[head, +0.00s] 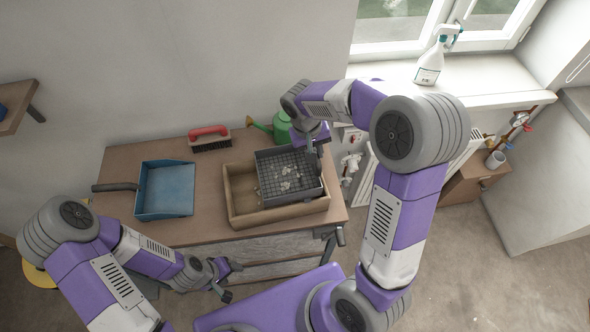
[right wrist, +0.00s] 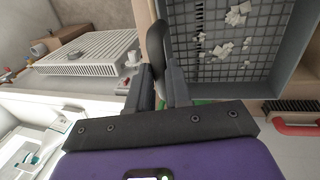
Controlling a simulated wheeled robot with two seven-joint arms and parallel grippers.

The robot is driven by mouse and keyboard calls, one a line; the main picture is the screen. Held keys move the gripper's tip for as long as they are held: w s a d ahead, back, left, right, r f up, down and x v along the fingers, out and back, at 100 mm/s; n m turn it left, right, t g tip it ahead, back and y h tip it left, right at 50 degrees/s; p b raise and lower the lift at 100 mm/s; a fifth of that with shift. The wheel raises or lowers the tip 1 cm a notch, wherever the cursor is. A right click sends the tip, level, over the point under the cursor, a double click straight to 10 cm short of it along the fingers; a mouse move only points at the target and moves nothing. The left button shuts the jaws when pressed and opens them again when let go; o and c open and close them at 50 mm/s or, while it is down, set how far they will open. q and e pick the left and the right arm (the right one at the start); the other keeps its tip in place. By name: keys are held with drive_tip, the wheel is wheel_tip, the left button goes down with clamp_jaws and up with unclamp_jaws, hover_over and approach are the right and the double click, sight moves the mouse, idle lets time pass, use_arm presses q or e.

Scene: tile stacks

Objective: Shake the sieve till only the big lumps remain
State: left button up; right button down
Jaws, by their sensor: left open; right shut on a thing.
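A dark grey square sieve (head: 306,188) with a mesh bottom is over a wooden tray (head: 237,205) on the workbench. Several pale lumps (head: 285,184) lie on the mesh; they also show in the right wrist view (right wrist: 236,18). My right gripper (head: 311,140) is at the sieve's far right side, shut on the sieve's dark handle (right wrist: 157,48). Whether the sieve touches the tray, and what lies beneath it, I cannot tell. My left gripper (head: 224,279) is open and empty in front of the bench edge, away from the sieve.
A blue dustpan (head: 166,190) lies on the bench's left. A red-handled brush (head: 210,139) and a green watering can (head: 280,128) are at the back. A radiator (right wrist: 88,52) stands right of the bench. A spray bottle (head: 431,62) stands on the windowsill.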

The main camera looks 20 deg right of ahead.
drive_tip(key=w+a, duration=0.1)
drive_tip(key=a, duration=0.7)
drive_tip(key=shift+w+a, duration=0.2)
drive_tip(key=c, duration=1)
unclamp_jaws()
drive_tip(key=shift+o, duration=0.2)
drive_tip(key=shift+r, duration=0.15)
wheel_tip(320, 180, up, 7)
drive_tip(key=a, duration=0.1)
drive_tip(key=shift+a, duration=0.2)
